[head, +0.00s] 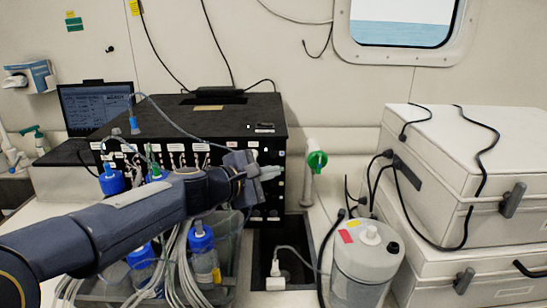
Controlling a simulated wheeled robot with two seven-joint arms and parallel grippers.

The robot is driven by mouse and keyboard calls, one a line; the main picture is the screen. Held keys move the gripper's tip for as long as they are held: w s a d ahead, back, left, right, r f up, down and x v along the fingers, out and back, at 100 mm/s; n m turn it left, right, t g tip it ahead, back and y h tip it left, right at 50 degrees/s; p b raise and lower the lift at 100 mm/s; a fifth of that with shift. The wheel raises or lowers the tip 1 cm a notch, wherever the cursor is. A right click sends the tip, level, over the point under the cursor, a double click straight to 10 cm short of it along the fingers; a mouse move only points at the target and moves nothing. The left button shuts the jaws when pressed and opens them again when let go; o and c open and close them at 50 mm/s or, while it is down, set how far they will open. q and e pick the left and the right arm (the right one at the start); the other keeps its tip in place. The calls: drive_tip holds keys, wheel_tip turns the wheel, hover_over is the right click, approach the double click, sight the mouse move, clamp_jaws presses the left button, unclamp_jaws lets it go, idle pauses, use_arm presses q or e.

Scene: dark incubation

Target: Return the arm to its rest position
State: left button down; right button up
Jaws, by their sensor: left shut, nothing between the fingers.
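My left arm comes in from the left edge and reaches across the front of the black box. My left gripper (268,173) is at its end, shut and empty, in front of the black box's right part. Its fingers point right. My right arm and gripper do not show. The left arm hides parts of the blue-capped bottles and the crate below it.
A black instrument box (215,118) stands behind the arm, beside a laptop (97,108). Blue-capped bottles (203,262) and tubing sit under the arm. A grey canister (366,265) and stacked white cases (465,150) stand to the right. A white wall with a window lies behind.

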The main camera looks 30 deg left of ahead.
use_arm(q)
drive_tip(key=shift+s+d, duration=0.15)
drive_tip(key=shift+s, duration=0.05)
idle(0.4)
drive_tip(key=s+d+f+m+g+h, duration=0.2)
drive_tip(key=s+d+m, duration=0.4)
drive_tip(key=d, duration=0.1)
drive_tip(key=s+d+f+m+g, duration=0.2)
drive_tip(key=s+f+m+g, duration=0.1)
drive_tip(key=s+f+m, duration=0.4)
drive_tip(key=s+d+f+m+g+y, duration=0.1)
drive_tip(key=s+d+f+m+g, duration=0.1)
drive_tip(key=s+f+m+g, duration=0.2)
drive_tip(key=s+f+m, duration=0.3)
drive_tip(key=s+f, duration=0.1)
drive_tip(key=s, duration=0.4)
drive_tip(key=shift+s+y+p, duration=0.3)
drive_tip(key=shift+s, duration=0.1)
drive_tip(key=shift+s+a, duration=0.1)
